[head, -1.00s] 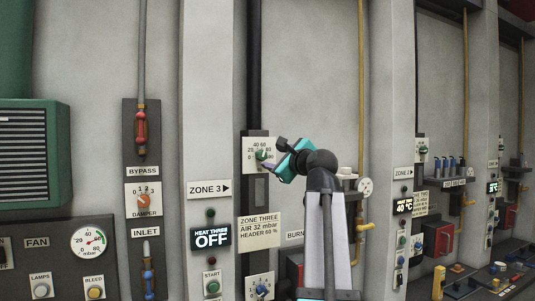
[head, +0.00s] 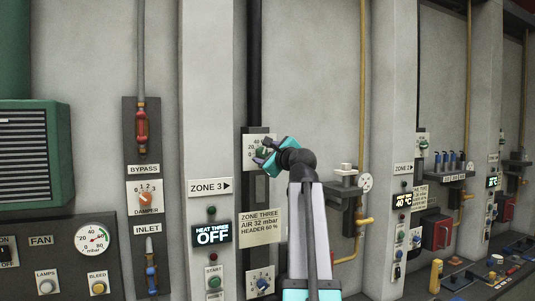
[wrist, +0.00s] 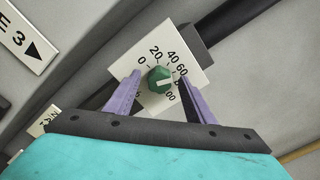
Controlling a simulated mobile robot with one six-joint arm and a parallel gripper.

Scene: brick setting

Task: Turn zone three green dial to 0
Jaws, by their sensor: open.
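The zone three green dial (wrist: 160,79) sits on a white scale plate (wrist: 150,47) marked from 0 upward, with 20, 40 and 60 readable. A white mark on its face lies roughly across toward the higher numbers, away from 0; the exact reading is unclear. My gripper (wrist: 160,75) is open, its two purple fingers on either side of the dial with gaps showing; whether they overlap it in depth is unclear. In the head view my gripper (head: 263,151) is in front of the scale plate and hides much of the dial.
A black pipe (head: 254,60) runs above the plate. Below are a zone three label (head: 261,228) and a blue dial (head: 262,284). To the left is a pillar with the ZONE 3 sign (head: 209,187) and the HEAT THREE OFF display (head: 211,235).

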